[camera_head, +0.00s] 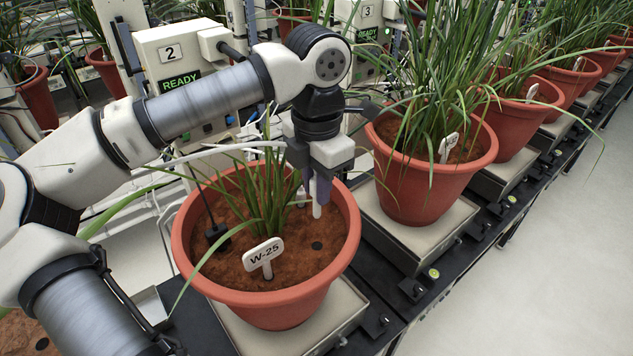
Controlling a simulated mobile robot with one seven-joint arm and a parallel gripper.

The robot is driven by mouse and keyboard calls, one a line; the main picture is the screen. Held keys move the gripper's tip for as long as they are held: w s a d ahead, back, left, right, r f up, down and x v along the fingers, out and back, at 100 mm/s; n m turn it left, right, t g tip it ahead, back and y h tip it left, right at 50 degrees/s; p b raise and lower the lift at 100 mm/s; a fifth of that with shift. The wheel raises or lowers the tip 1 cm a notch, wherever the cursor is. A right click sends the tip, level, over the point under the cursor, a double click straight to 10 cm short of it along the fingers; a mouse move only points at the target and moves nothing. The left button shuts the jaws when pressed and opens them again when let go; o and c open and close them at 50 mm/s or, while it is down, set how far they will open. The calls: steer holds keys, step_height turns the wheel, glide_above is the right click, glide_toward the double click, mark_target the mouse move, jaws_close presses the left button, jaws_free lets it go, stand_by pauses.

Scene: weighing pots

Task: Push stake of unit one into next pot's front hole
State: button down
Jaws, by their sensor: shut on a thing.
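My gripper (318,192) points down over the right part of the near terracotta pot (275,303), labelled W-25. It is shut on a pale stake (317,211), whose light tip shows below the fingers, above or at the soil; I cannot tell whether it touches. A small dark front hole (317,246) shows open in the brown soil, nearer the viewer than the stake tip. The upper part of the stake is hidden by the fingers.
A grass plant (262,200) and a white W-25 tag (263,254) stand in the pot. A black probe (216,236) with a cable sits in the soil at left. A white tube (225,151) runs behind. Another planted pot (425,190) stands to the right.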

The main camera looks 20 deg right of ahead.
mark_target(317, 217)
steer(key=shift+s+f+b, duration=0.15)
steer(key=shift+f+b, duration=0.2)
steer(key=shift+f, duration=0.15)
steer(key=shift+f+b, duration=1.2)
steer(key=shift+f, duration=0.85)
steer(key=shift+f+b, duration=0.75)
steer(key=shift+b, duration=0.65)
steer(key=shift+f+b, duration=2.6)
steer(key=shift+f, duration=0.2)
steer(key=c, duration=1.2)
jaws_free()
